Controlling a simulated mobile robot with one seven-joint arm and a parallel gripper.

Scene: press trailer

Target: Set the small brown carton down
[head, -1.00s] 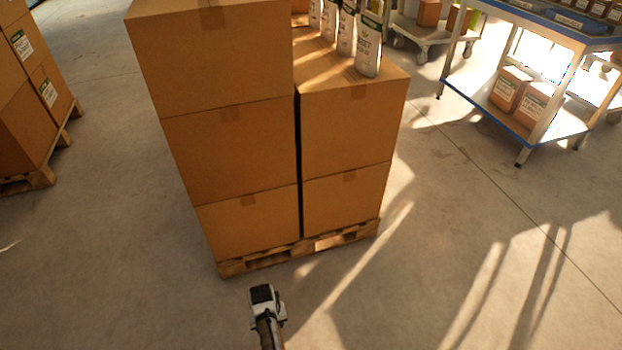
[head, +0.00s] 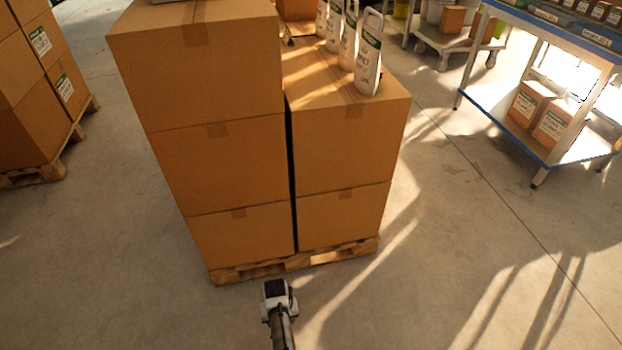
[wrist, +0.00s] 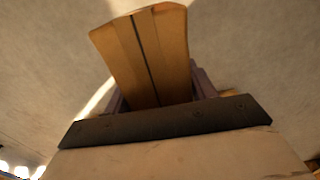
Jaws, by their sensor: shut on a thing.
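The small brown carton (wrist: 145,55) shows in the wrist view, with a dark seam running along its face. My gripper (wrist: 157,88) is shut on it, with parts of its fingers showing at both sides of the carton. The carton appears to be held above the grey concrete floor, and its far end is pale with glare. In the head view part of my arm shows at the bottom middle, in front of the pallet. The carton cannot be made out there.
Large cartons (head: 215,165) stand stacked on a wooden pallet (head: 262,270) ahead, with white bottles (head: 368,60) on the lower stack. Another loaded pallet (head: 45,165) is at left. A blue-edged metal shelf (head: 500,125) at right holds small cartons (head: 528,103). Floor at right is clear.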

